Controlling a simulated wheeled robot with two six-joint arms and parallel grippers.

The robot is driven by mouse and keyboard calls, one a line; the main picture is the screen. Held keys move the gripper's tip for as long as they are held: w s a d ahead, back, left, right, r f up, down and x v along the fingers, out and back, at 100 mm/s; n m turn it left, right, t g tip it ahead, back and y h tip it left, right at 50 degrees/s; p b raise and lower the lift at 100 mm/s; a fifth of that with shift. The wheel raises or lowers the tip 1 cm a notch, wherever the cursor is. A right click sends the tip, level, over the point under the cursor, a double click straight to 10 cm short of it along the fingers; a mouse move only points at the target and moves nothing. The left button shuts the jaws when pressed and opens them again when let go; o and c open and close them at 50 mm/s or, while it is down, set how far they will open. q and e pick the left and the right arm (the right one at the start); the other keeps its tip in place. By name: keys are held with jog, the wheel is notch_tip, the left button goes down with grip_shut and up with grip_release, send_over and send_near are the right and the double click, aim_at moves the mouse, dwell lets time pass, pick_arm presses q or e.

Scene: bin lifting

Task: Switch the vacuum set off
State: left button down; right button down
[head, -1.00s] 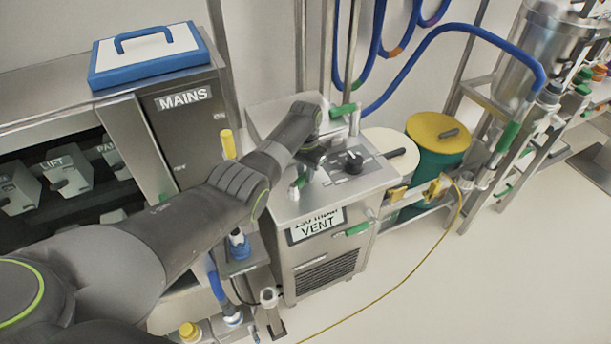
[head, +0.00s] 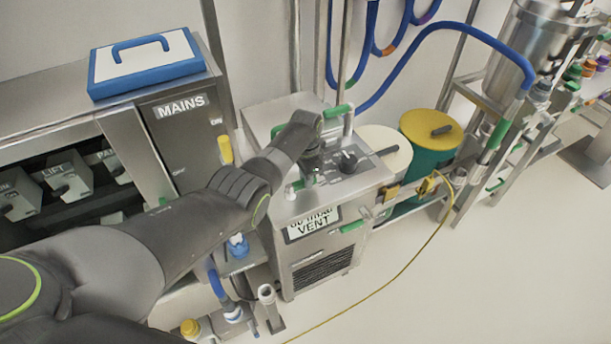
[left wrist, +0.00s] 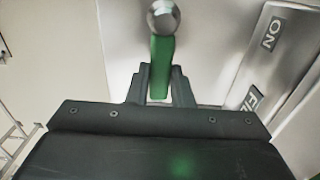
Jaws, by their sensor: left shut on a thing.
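The vacuum set appears to be the steel cabinet (head: 325,255) at the centre of the head view, with a label that ends in VENT and a black knob (head: 349,160) on top. My left gripper (head: 308,172) is low over the left part of its top, pointing down. In the left wrist view, a green lever (left wrist: 160,62) with a metal ball end (left wrist: 163,18) stands between the fingers, and the gripper is shut on it. An ON mark (left wrist: 271,33) is on a plate to the right; a second mark is partly hidden. My right gripper is not in view.
A MAINS cabinet (head: 185,140) with a blue-rimmed case (head: 146,64) on it stands at the left. Green and yellow drums (head: 431,132) and blue hoses (head: 440,28) are to the right. A yellow cable (head: 410,260) crosses the open floor.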

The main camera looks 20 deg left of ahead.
pick_arm(q)
jog(key=shift+d, duration=0.1)
jog(key=c, duration=1.3)
grip_release()
jog(key=shift+r, duration=0.55)
notch_tip(320, 180, up, 16)
jog(key=shift+r+b, duration=0.15)
jog(key=shift+b, duration=0.45)
